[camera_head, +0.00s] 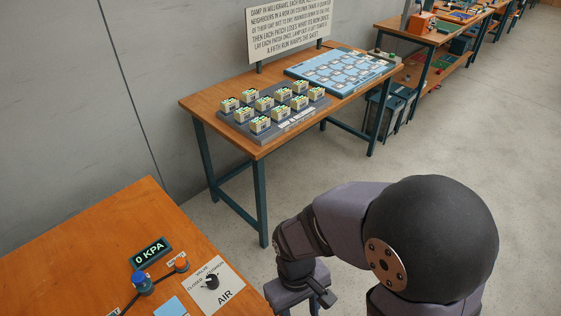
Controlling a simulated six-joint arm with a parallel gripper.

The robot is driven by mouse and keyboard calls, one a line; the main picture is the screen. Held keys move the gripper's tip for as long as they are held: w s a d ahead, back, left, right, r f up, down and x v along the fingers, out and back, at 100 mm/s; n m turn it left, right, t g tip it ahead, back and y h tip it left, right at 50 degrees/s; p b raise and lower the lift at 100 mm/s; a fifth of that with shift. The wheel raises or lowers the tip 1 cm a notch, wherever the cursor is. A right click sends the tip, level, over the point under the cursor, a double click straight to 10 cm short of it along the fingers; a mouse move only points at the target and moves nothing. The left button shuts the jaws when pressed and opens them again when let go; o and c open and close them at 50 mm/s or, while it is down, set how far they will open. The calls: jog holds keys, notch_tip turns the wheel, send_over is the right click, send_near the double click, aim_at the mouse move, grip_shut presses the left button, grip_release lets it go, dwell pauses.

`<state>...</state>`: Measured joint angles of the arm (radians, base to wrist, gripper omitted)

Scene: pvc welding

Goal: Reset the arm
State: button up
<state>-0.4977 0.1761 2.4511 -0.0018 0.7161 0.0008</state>
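My arm rises from the bottom right of the head view, with a large dark rounded joint and grey-purple links bending left and down. Its end, with my gripper (298,291), is at the bottom middle, just right of the near orange-brown bench (110,235). The fingertips are cut off or hidden, so I cannot tell whether it is open or shut. No held object is visible.
A farther table (215,98) holds several small blocks and a blue board (343,70). Floor between is clear.

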jog(key=w+d+r+m+t, duration=0.1)
jog(key=d+r+m, duration=0.1)
jog(key=d, duration=0.3)
jog(key=w+d+r+m+t+y, duration=0.1)
jog(key=w+d+r+m, duration=0.1)
jog(key=d, duration=0.3)
jog(key=shift+d+r+m, duration=0.15)
jog(key=shift+r+m, duration=0.6)
jog(key=shift+m, duration=0.15)
